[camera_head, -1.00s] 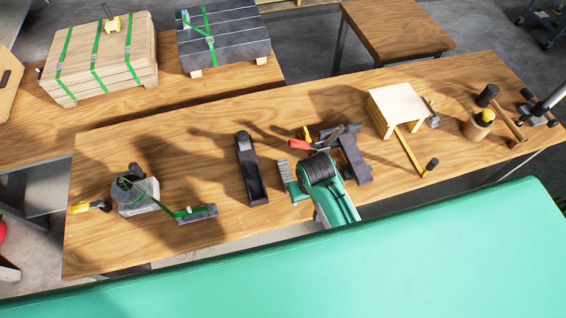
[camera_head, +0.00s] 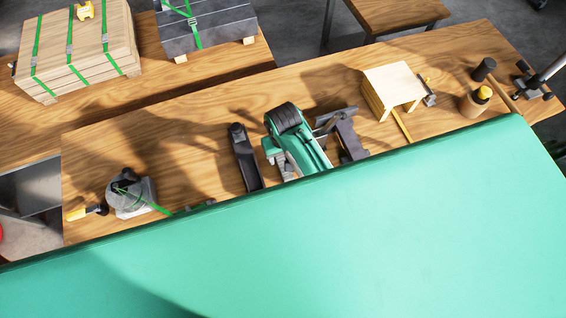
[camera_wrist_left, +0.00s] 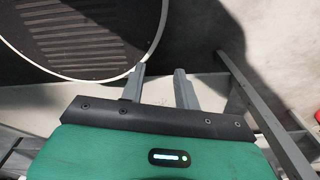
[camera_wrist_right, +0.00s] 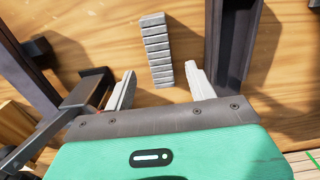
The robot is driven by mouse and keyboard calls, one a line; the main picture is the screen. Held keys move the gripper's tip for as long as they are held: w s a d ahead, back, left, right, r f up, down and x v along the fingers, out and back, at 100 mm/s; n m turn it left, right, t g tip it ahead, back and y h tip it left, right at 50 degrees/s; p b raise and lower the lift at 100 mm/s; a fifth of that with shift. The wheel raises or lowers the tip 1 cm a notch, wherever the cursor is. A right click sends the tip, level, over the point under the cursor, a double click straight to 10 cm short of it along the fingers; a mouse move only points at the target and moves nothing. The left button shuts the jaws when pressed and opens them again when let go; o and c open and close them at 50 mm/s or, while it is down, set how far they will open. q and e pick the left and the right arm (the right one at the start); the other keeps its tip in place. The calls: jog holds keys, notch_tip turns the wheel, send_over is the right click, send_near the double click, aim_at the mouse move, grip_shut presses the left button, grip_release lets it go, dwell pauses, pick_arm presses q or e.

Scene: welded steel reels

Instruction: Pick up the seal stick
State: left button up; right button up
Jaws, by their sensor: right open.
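The seal stick (camera_wrist_right: 157,48) is a grey ribbed bar lying on the wooden bench top in the right wrist view. Its near end shows between my right gripper's (camera_wrist_right: 159,77) two fingers, which are apart and touch nothing that I can see. How far above the bench they are is hard to tell. In the head view my right wrist (camera_head: 296,148) is over the bench, and its fingers and the stick are hidden. My left gripper (camera_wrist_left: 159,73) is open and empty above the floor in the left wrist view.
A dark trough-shaped piece (camera_head: 245,158) stands just left of my right wrist. A dark metal tool (camera_head: 349,138) lies close on the right.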

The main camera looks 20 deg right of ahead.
jog(key=shift+s+f+p, duration=0.1)
jog(key=shift+f+p, duration=0.25)
jog(key=shift+f, duration=0.6)
notch_tip(320, 180, down, 2)
jog(key=shift+f, duration=0.15)
jog(key=shift+f+p, duration=0.3)
jog(key=shift+f, duration=0.3)
jog(key=c, duration=1.2)
pick_arm(q)
jog(key=shift+w+r, duration=0.7)
jog(key=shift+w, duration=0.05)
pick_arm(e)
jog(key=shift+o, duration=0.2)
jog(key=shift+r, duration=0.1)
